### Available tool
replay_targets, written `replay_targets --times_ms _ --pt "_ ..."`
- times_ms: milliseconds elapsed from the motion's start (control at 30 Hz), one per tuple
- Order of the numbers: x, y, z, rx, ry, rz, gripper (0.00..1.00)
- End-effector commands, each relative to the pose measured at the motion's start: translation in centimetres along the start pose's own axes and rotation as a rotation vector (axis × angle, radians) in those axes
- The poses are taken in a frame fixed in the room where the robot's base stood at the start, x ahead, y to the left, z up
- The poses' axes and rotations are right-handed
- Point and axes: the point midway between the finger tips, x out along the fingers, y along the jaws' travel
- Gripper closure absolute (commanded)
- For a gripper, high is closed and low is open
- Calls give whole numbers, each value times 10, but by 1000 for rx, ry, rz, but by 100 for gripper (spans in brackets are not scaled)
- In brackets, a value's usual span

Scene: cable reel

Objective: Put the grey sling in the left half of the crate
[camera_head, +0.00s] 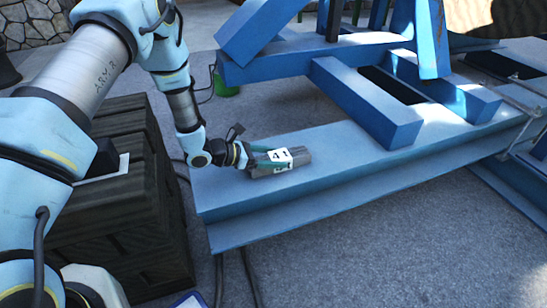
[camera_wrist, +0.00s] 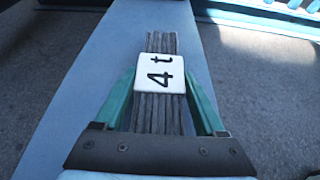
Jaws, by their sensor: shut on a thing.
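The grey sling (camera_head: 300,157) is a ribbed grey bundle with a white "4 t" label. It lies on or just over the near end of the blue steel beam (camera_head: 330,185). My gripper (camera_head: 265,157) reaches it from the left and is shut on it. In the wrist view, the green fingers of my gripper (camera_wrist: 160,78) flank the sling (camera_wrist: 160,112) on both sides, by the label. A dark wooden box (camera_head: 150,240) stands left of the beam, partly behind my arm. I cannot see an open inside or halves, so I cannot tell if it is the crate.
Blue cross members (camera_head: 370,105) of the reel stand rise behind the sling. A green bucket (camera_head: 226,82) stands behind the beam. A black block (camera_head: 104,157) sits on the wooden box. A blue-edged item (camera_head: 188,300) shows at the bottom edge. The floor at the front right is clear.

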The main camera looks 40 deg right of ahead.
Motion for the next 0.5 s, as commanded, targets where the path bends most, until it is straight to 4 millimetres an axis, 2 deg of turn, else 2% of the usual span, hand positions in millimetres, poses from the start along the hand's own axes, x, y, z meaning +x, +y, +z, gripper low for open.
replay_targets --times_ms 267,300,500 --pt "1 0 -2 1 -4 0 100" --pt "1 0 -2 0 -1 0 24" --pt "1 0 -2 0 0 0 2"
